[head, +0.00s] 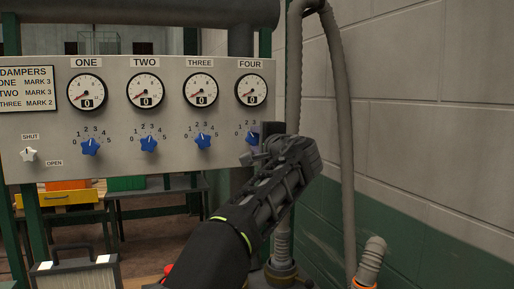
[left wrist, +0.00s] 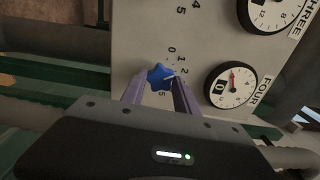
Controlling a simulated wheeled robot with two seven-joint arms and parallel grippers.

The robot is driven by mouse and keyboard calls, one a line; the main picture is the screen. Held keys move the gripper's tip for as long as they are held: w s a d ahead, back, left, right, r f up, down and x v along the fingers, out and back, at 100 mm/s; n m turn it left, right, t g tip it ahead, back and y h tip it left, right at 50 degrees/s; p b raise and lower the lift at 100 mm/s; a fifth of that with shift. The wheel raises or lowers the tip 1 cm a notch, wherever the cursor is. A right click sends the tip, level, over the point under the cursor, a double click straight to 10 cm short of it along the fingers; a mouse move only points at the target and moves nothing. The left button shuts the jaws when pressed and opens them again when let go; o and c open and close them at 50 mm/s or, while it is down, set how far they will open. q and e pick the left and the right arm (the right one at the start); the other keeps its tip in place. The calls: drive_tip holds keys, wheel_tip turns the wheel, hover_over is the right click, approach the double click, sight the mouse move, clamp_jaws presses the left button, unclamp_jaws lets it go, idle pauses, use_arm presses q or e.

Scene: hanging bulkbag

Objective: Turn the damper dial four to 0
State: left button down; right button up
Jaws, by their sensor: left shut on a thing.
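Dial four, a blue star-shaped knob (head: 252,138), sits on the grey panel under the gauge marked FOUR (head: 251,90). My right gripper is not in view.
Blue dials one (head: 90,146), two (head: 149,143) and three (head: 203,141) sit in a row to the left. A white shut/open knob (head: 29,155) is at the panel's lower left. A grey hose (head: 342,110) and block wall (head: 430,90) stand close on the right.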

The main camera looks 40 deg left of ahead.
use_arm(q)
drive_tip(key=n+b, duration=0.2)
drive_tip(key=n, duration=0.2)
drive_tip(key=shift+f+n, duration=0.15)
drive_tip(key=shift+n, duration=0.15)
drive_tip(key=n+b, duration=0.1)
drive_tip(key=n, duration=0.2)
drive_tip(key=shift+n, duration=0.3)
drive_tip(key=c, duration=0.9)
unclamp_jaws()
